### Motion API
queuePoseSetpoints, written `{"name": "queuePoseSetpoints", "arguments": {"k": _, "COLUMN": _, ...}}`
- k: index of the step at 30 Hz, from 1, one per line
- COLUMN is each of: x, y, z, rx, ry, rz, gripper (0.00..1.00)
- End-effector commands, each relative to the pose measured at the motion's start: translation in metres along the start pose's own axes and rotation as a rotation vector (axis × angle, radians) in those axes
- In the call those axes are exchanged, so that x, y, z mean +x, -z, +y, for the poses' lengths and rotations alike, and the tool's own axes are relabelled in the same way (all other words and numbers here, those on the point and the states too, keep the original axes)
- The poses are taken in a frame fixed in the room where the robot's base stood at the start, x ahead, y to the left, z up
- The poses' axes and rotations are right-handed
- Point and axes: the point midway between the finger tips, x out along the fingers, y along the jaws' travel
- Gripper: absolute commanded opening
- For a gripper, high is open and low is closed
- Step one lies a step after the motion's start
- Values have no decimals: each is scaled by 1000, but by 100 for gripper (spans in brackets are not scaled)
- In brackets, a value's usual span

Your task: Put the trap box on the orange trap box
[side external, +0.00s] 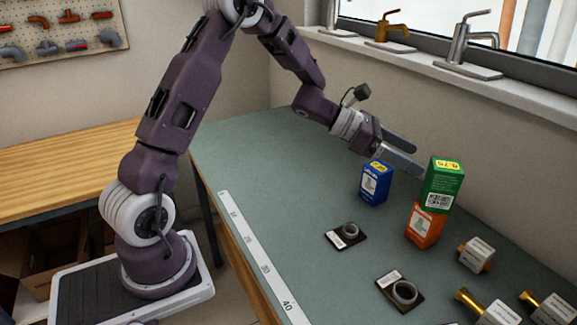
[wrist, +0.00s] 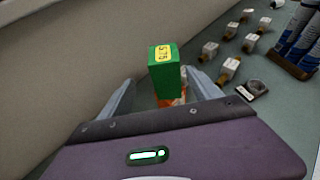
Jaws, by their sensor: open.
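A green trap box (side external: 441,186) with a yellow price label stands upright on top of the orange trap box (side external: 424,226), roughly lined up with it. In the wrist view the green box (wrist: 165,80) shows ahead, between the lines of my two fingers, with a little of the orange box (wrist: 172,102) below it. My gripper (side external: 419,161) is open and empty, just left of the green box in the side view. The fingers appear clear of the box, though the exact gap is hard to tell. A blue box (side external: 375,184) stands on the bench below my gripper.
Small fittings on dark plates (side external: 347,235) and several white-labelled brass fittings (side external: 476,254) lie on the green bench (side external: 270,170) near the boxes. Taps stand on the window sill (side external: 440,67) behind. The bench's left part is clear.

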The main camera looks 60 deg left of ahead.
Motion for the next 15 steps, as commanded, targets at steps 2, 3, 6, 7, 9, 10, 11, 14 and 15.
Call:
{"name": "queuePoseSetpoints", "arguments": {"k": 2, "x": -13, "y": -28, "z": 7, "rx": -176, "ry": -141, "rz": -1, "gripper": 73}}
{"name": "queuePoseSetpoints", "arguments": {"k": 3, "x": -28, "y": -45, "z": 12, "rx": -340, "ry": -254, "rz": -18, "gripper": 73}}
{"name": "queuePoseSetpoints", "arguments": {"k": 6, "x": -89, "y": -75, "z": 9, "rx": -895, "ry": -559, "rz": -161, "gripper": 73}}
{"name": "queuePoseSetpoints", "arguments": {"k": 7, "x": -112, "y": -77, "z": 2, "rx": -1084, "ry": -638, "rz": -231, "gripper": 73}}
{"name": "queuePoseSetpoints", "arguments": {"k": 9, "x": -167, "y": -69, "z": -28, "rx": -1566, "ry": -789, "rz": -430, "gripper": 73}}
{"name": "queuePoseSetpoints", "arguments": {"k": 10, "x": -189, "y": -58, "z": -47, "rx": -1781, "ry": -838, "rz": -521, "gripper": 73}}
{"name": "queuePoseSetpoints", "arguments": {"k": 11, "x": -209, "y": -46, "z": -68, "rx": -1995, "ry": -876, "rz": -610, "gripper": 73}}
{"name": "queuePoseSetpoints", "arguments": {"k": 14, "x": -254, "y": 2, "z": -146, "rx": -2627, "ry": -965, "rz": -842, "gripper": 73}}
{"name": "queuePoseSetpoints", "arguments": {"k": 15, "x": -263, "y": 18, "z": -173, "rx": -2819, "ry": -995, "rz": -896, "gripper": 73}}
